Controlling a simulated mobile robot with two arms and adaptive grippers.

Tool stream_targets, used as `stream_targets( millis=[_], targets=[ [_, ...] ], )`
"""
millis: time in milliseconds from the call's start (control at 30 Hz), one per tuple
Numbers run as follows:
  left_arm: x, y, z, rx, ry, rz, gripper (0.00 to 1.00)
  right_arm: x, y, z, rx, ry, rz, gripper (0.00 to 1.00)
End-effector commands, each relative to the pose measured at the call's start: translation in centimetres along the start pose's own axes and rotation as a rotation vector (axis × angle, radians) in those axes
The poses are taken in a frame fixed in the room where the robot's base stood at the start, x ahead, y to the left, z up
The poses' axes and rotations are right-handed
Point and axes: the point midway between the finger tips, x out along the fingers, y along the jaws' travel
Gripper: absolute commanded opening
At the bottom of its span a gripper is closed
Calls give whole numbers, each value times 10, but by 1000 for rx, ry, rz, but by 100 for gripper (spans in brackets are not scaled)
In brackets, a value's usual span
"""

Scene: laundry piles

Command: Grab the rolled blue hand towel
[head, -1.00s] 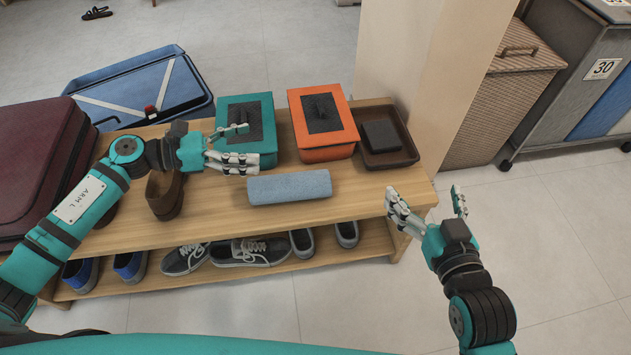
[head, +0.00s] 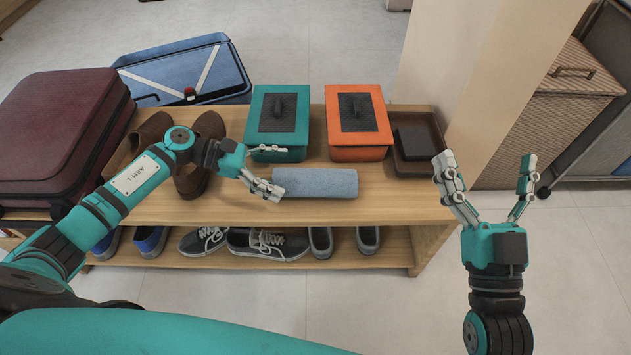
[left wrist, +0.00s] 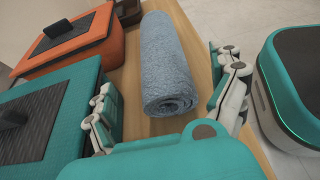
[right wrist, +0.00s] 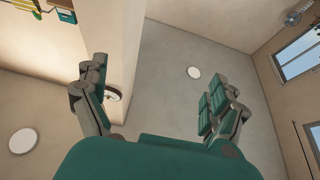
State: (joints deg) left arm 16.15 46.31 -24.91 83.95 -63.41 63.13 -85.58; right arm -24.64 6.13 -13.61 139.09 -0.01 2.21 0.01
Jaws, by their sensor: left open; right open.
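The rolled blue hand towel (head: 316,183) lies on the wooden bench top, its long side along the front edge. My left gripper (head: 277,170) is open at the towel's left end, with one finger toward the boxes and one toward the front edge. In the left wrist view the towel (left wrist: 166,65) stretches away from the camera, its rolled end between and just beyond the open fingers (left wrist: 172,105). I cannot tell whether a finger touches it. My right gripper (head: 490,180) is open and empty, right of the bench; its wrist view shows only walls and ceiling between the fingers (right wrist: 155,100).
A teal lidded box (head: 266,154) and an orange lidded box (head: 359,153) stand behind the towel. A brown tray (head: 430,165) is at the bench's right end. Brown shoes (head: 190,183) and a maroon suitcase (head: 60,135) are left. Several shoes fill the lower shelf (head: 285,259).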

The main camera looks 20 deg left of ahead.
Motion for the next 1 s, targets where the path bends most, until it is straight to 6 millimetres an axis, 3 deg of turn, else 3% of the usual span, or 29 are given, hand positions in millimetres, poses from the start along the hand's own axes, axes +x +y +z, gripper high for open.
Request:
stream_targets(
  millis=[300, 633, 1000],
  targets=[
    [50, 0, 0, 1, -2, -1, 94, -3, -3, -26, 7, 159, -7, 96],
    [56, 0, 1, 0, -1, 0, 94, -3, -4, -31, 8, 184, -8, 96],
    [56, 0, 1, 0, -1, 0, 45, -3, -4, -31, 7, 183, -8, 96]
  ],
)
